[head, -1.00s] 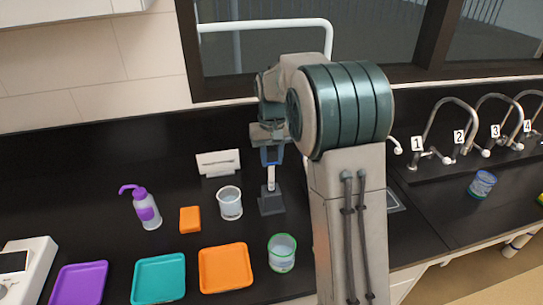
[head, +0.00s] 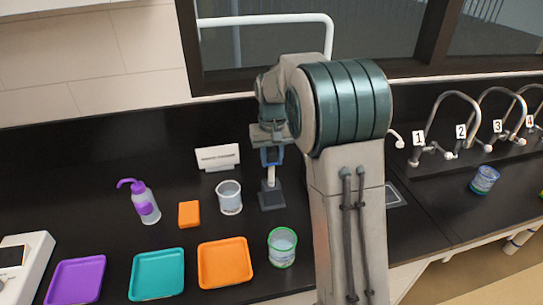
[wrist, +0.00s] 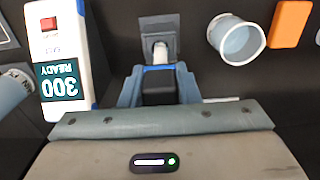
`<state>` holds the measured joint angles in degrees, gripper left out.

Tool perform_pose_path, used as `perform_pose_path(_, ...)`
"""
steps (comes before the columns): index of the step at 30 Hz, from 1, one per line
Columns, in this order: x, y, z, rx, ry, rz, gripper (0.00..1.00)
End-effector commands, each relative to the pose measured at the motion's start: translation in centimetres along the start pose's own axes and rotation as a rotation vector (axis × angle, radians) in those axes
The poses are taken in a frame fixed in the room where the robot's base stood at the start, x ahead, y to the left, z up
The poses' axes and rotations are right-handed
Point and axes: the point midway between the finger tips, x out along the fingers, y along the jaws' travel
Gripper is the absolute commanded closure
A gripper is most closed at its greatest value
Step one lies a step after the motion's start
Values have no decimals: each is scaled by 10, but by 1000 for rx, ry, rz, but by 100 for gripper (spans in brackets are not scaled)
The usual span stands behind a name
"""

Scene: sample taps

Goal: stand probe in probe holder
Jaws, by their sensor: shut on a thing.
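The probe (head: 270,175) has a pale lower shaft. In the wrist view its black body (wrist: 157,85) has a blue band and a white tip end. My gripper (head: 271,157) is shut on its upper body and holds it upright, pointing down; the fingers (wrist: 158,92) flank it in the wrist view. The probe holder (head: 271,197) is a dark grey block on the bench, directly below; it also shows in the wrist view (wrist: 174,26). The probe's lower end meets the holder's opening; how deep it sits is hidden.
A clear beaker (head: 229,198) and an orange block (head: 189,214) stand left of the holder. A green-rimmed beaker (head: 282,247) stands in front. A white meter reading 300 READY (wrist: 62,60) is beside the holder. A white sign (head: 217,158) stands behind.

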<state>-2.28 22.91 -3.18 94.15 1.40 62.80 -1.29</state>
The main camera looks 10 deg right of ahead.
Motion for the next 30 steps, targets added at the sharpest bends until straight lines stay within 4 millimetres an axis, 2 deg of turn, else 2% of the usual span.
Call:
perform_pose_path(24, 42, 0, 0, 0, 0, 0, 91)
perform_pose_path(30, 44, 0, 0, 0, 0, 0, 91)
